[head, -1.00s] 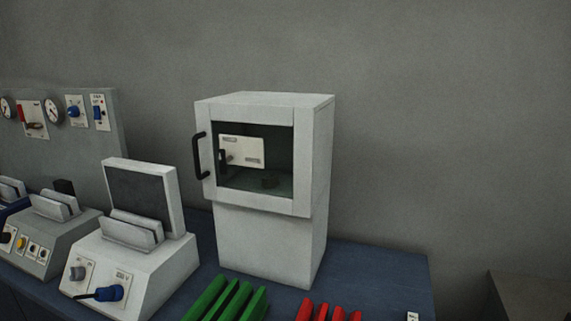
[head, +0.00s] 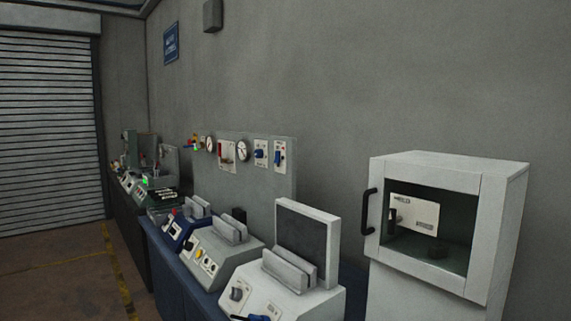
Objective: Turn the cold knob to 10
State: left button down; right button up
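I cannot read which knob is the cold one. A blue knob (head: 260,154) sits on a white plate on the upright grey panel (head: 245,185) at the back of the bench. A similar plate with a blue switch (head: 280,157) is just right of it. On the front white machine (head: 308,303) there is a grey knob (head: 237,294), and a blue part shows at the bottom edge, partly cut off. Scale marks and settings are too small to read. Neither of my grippers is in view.
A white cabinet (head: 385,265) with a window and black handle (head: 370,211) stands at right. Grey and blue machines (head: 185,229) line the blue bench leftward. Clear floor (head: 60,275) lies at left before a roller shutter (head: 48,130).

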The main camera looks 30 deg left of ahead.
aim_at(258, 153)
jog(key=u, duration=0.75)
